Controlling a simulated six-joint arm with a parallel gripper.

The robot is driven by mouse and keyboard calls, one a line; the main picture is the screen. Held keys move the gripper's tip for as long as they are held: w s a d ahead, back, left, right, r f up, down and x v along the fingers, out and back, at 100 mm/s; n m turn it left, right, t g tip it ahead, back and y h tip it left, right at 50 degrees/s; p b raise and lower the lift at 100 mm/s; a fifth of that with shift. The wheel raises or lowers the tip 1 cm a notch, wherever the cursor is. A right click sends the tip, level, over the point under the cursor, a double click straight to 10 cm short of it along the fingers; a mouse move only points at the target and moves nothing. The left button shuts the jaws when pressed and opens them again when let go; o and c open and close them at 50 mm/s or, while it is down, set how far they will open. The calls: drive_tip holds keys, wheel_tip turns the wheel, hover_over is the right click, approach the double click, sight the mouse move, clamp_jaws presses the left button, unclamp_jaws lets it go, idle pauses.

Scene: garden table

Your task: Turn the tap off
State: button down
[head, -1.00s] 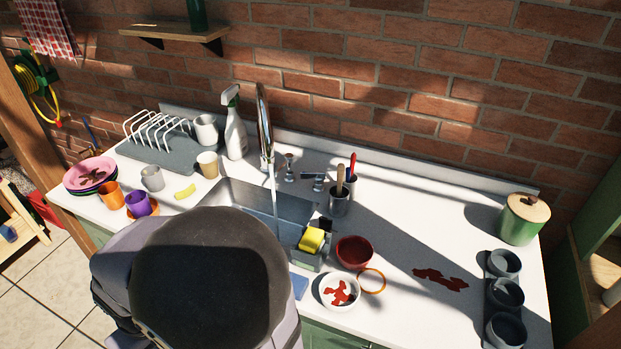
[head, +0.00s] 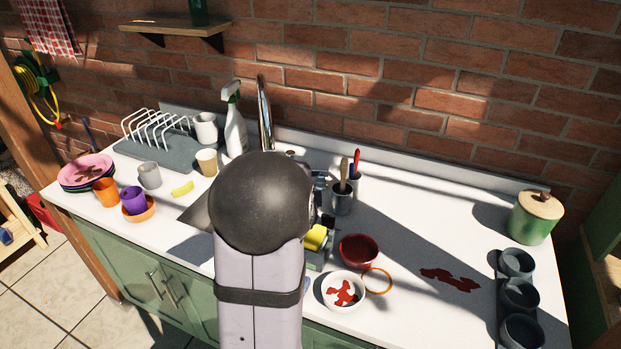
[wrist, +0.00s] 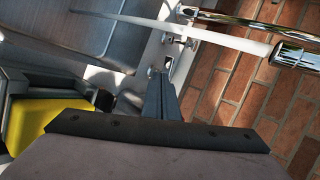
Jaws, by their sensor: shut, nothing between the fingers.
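The chrome tap's spout (head: 264,112) rises behind my arm in the head view. In the wrist view the spout (wrist: 240,21) crosses the top right, and a white stream of water (wrist: 190,31) runs from its end, so water is flowing. A small chrome tap fitting (wrist: 180,42) shows near the wall, just beyond my fingertips; I cannot tell whether they touch it. My gripper (wrist: 161,82) is shut and empty, pointing toward the tap's base. In the head view my arm hides the gripper and most of the sink and tap base.
A yellow sponge (wrist: 48,112) in a caddy lies left of my gripper in the wrist view. A utensil cup (head: 342,197), a red bowl (head: 358,250) and a stained white bowl (head: 342,291) stand right of the sink. A spray bottle (head: 235,130) stands behind it.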

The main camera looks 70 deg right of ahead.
drive_tip(key=shift+s+d+r+m, duration=0.1)
drive_tip(key=shift+s+d+m, duration=0.3)
drive_tip(key=shift+s+d, duration=0.2)
drive_tip(key=shift+d+r+p+x, duration=0.25)
drive_tip(key=shift+p+x, duration=0.45)
drive_tip(key=shift+x, duration=1.5)
drive_tip(key=shift+d+r+p+x, duration=0.15)
drive_tip(key=shift+r+p+x, duration=0.45)
drive_tip(key=shift+x, duration=1.6)
drive_tip(key=shift+d+r+p+x, duration=0.15)
drive_tip(key=shift+p+x, duration=0.7)
drive_tip(key=shift+x, duration=1.4)
